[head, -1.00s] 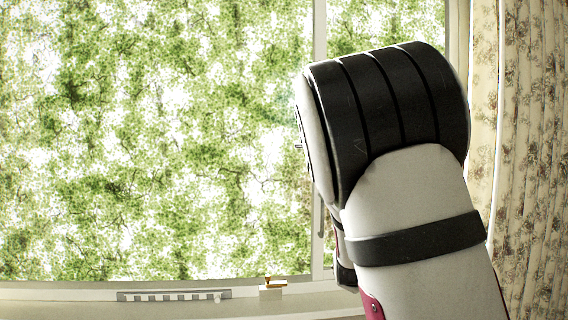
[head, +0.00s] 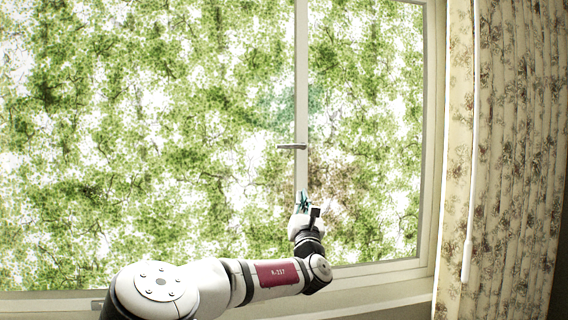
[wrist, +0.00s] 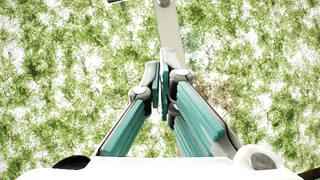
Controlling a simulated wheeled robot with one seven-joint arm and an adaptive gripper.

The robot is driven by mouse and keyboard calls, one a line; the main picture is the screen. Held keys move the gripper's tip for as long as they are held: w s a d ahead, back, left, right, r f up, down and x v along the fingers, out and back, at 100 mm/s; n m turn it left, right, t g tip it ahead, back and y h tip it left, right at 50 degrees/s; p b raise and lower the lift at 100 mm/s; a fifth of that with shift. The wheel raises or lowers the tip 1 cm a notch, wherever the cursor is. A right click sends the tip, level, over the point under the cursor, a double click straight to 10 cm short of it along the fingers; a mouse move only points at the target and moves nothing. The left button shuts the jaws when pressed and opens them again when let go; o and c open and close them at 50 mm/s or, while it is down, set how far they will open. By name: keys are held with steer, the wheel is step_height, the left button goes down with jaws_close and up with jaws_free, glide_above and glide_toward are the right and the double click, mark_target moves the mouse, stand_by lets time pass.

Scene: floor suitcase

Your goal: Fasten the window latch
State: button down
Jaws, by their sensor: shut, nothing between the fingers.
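The window latch (head: 292,147) is a small grey handle lying horizontally across the upright frame bar (head: 301,90) between the two panes. My gripper (head: 303,197) is below the latch, in front of the same bar, with its teal fingers pointing up. In the wrist view my gripper (wrist: 160,78) has its fingertips together with nothing between them. The bar (wrist: 170,30) rises beyond the fingertips there. Only a dark sliver of the latch (wrist: 122,1) shows at the top edge, apart from the fingers.
A floral curtain (head: 510,150) hangs at the right, with a pale hanging rod (head: 467,250) beside it. The sill (head: 375,291) runs along the bottom, partly hidden by my arm. The space in front of the panes around the latch is clear.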

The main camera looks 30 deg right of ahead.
steer(key=a+n+y, duration=0.1)
steer(key=a+n+t+y, duration=0.1)
steer(key=w+a+r+n+y, duration=0.1)
steer(key=shift+w+a+n+t, duration=0.1)
steer(key=shift+a+n+t, duration=0.1)
steer(key=shift+n+t, duration=0.15)
steer(key=s+r+p+x, duration=0.1)
steer(key=r+x, duration=0.1)
steer(key=x, duration=1)
steer(key=shift+r+p, duration=0.3)
steer(key=shift+r, duration=0.15)
steer(key=shift+w+a+r+m+g+h+b, duration=0.15)
steer(key=shift+r+m+g+h+b, duration=0.15)
steer(key=shift+m+h+b, duration=0.45)
steer(key=shift+a+r+m+g+h+b, duration=0.15)
steer(key=shift+r+m+g+h+b, duration=0.2)
steer(key=shift+m, duration=0.65)
